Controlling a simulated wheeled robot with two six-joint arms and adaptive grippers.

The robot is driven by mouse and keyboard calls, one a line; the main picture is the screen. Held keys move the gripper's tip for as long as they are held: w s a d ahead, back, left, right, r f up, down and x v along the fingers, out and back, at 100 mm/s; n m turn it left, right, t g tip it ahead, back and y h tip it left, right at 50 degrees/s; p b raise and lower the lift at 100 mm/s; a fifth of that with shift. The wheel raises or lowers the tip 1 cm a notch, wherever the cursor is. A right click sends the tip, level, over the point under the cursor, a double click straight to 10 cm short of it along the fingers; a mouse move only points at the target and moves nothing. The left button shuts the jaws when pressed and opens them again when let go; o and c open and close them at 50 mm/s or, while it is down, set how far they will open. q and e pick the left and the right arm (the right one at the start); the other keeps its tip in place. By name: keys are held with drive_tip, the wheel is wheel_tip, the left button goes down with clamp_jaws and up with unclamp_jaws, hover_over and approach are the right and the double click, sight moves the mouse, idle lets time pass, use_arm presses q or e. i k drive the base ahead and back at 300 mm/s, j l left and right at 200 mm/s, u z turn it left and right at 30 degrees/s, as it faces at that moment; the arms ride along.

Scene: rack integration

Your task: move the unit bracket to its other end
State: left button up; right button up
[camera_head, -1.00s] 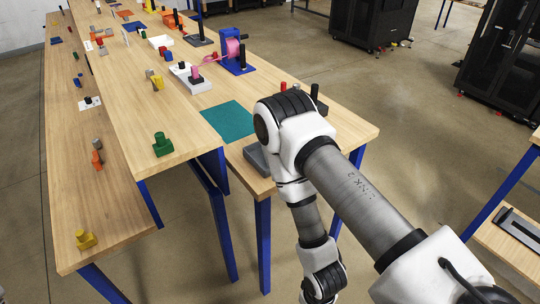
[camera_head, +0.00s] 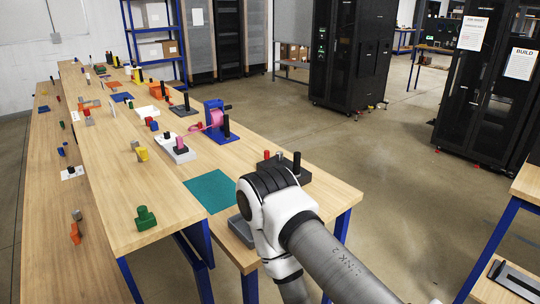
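I cannot tell for sure which thing is the unit bracket. A long dark slotted bar (camera_head: 515,280) lies on the low wooden shelf at the lower right, cut by the picture's edge. A dark grey block with upright pegs (camera_head: 297,175) stands near the right end of the wooden table, partly hidden by my arm. A grey piece (camera_head: 241,231) lies at the table's front edge, also partly behind my arm. My arm from the lower right bends in front of the table's corner, and its gripper is out of the picture. My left gripper is not in view.
The long wooden table (camera_head: 150,188) carries a teal mat (camera_head: 213,191), a green block (camera_head: 145,218), a white tray (camera_head: 174,147) and a blue stand with pink tape (camera_head: 216,122). Black cabinets (camera_head: 352,55) stand behind. Open floor (camera_head: 400,190) lies right of the table.

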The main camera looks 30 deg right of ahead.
sight(267, 152)
drive_tip(key=l+u, duration=0.1)
drive_tip(key=l, duration=0.4)
drive_tip(key=k+l+u, duration=0.15)
drive_tip(key=l, duration=0.35)
drive_tip(key=l+u, duration=0.1)
drive_tip(key=l, duration=0.45)
drive_tip(key=k+l+u, duration=0.1)
drive_tip(key=l, duration=0.4)
